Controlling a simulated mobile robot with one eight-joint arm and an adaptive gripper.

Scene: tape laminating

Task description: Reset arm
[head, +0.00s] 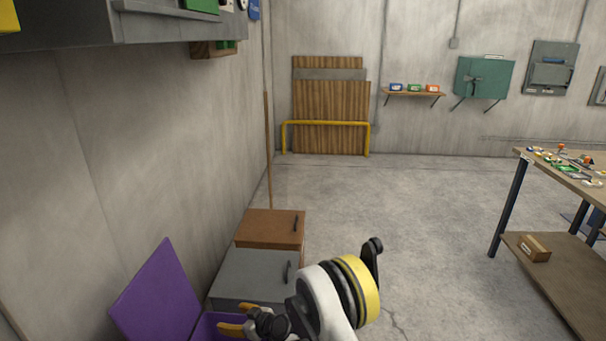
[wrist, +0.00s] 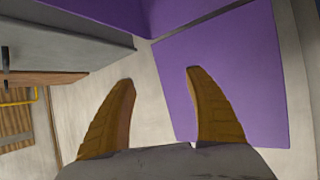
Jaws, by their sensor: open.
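My gripper (head: 232,329) is at the bottom of the head view, over the front part of an open purple box (head: 208,326). Its yellow fingers (wrist: 158,82) are spread apart in the wrist view, with nothing between them. The purple lid (head: 158,291) stands raised against the left wall in the head view. The purple panel also fills the right of the wrist view (wrist: 225,65), beyond the fingers. My arm hides much of the box, and its inside is mostly out of view.
A grey box (head: 250,275) and a brown box (head: 270,228) stand behind the purple one along the left wall. A shelf (head: 180,28) overhangs at upper left. A workbench (head: 565,172) with small items stands at right. The middle floor is clear.

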